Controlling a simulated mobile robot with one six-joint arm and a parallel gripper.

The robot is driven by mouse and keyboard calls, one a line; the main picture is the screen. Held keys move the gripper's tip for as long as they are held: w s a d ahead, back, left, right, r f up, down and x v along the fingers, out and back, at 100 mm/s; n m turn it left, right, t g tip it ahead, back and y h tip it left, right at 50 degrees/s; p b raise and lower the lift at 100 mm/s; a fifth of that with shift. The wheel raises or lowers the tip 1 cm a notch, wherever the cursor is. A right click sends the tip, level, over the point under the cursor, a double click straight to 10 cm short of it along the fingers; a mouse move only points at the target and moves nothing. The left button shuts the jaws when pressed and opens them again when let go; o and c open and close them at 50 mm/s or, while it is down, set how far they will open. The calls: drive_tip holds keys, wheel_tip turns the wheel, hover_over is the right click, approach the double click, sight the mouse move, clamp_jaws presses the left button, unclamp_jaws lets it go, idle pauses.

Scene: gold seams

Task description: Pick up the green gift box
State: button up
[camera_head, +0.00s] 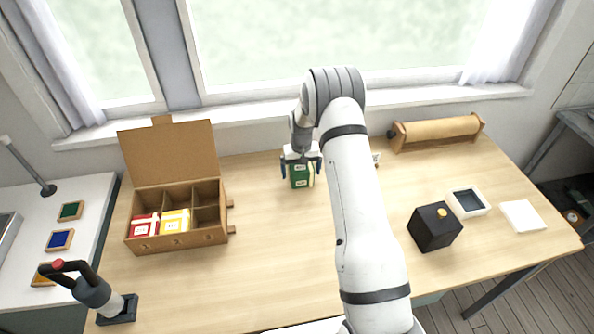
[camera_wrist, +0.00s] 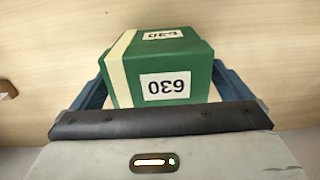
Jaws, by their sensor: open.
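The green gift box (camera_head: 300,175) stands on the wooden table near its back edge, below the window. My gripper (camera_head: 301,167) is over the box from above and behind. Its blue fingers (camera_wrist: 160,88) are open, one on either side of the box. I cannot tell whether they touch it. The gripper body hides the near lower part of the box in the wrist view.
An open cardboard case (camera_head: 180,243) with a red box (camera_head: 143,225) and a yellow box (camera_head: 174,221) stands left. A black box (camera_head: 434,228), a white tray (camera_head: 485,203), a white lid (camera_head: 522,216) and a paper roll (camera_head: 437,131) lie right. The table between case and arm is clear.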

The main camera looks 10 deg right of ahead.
drive_tip(key=shift+f, duration=0.1)
drive_tip(key=c, duration=1.2)
